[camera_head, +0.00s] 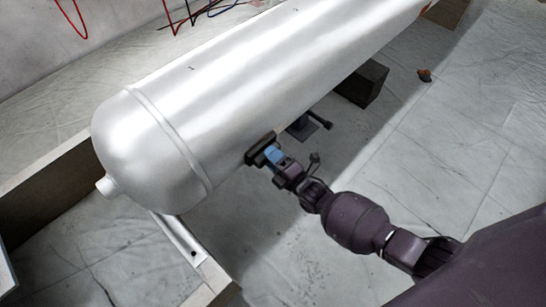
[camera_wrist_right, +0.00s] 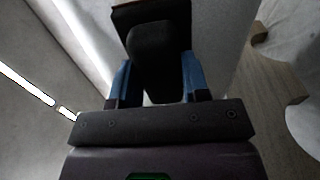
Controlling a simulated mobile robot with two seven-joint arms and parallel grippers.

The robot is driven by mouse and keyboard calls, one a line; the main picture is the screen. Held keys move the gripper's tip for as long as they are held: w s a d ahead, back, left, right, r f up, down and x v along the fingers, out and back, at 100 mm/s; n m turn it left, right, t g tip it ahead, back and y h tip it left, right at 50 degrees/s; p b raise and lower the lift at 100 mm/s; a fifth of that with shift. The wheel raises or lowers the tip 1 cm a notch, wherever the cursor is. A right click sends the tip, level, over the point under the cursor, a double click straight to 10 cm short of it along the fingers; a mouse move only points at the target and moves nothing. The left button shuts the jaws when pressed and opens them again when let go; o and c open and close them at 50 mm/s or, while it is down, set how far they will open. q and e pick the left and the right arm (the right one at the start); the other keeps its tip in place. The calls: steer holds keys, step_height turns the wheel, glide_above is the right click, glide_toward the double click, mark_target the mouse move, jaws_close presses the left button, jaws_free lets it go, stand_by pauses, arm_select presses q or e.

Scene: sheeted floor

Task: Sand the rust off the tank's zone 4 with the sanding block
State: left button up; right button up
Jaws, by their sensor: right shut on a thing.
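The tank (camera_head: 230,75) is a long, pale silver-white cylinder lying from the lower left to the upper right in the head view. My right gripper (camera_head: 272,154) is at the near lower side of the tank, shut on the dark sanding block (camera_head: 258,147). The block is against or very close to the tank's side; contact cannot be told for sure. In the right wrist view the blue fingers of the gripper (camera_wrist_right: 154,85) grip the block's black handle (camera_wrist_right: 153,50), with its dark plate (camera_wrist_right: 150,12) beyond. No rust shows around the block. My left gripper is not in view.
A wooden cradle (camera_head: 60,185) stands at the tank's left end. A dark block (camera_head: 362,84) supports the tank further right. A dark object with a handle (camera_head: 303,127) lies just beyond my gripper.

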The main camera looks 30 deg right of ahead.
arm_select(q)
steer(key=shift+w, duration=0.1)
arm_select(e)
steer(key=shift+w+d, duration=0.1)
steer(key=shift+w, duration=0.05)
steer(key=shift+w+d, duration=0.2)
steer(key=shift+d, duration=0.55)
steer(key=shift+w+d, duration=0.2)
steer(key=shift+d, duration=0.35)
steer(key=shift+w+d, duration=0.2)
steer(key=shift+d, duration=0.3)
steer(key=shift+w, duration=0.1)
steer(key=shift+a+r, duration=0.1)
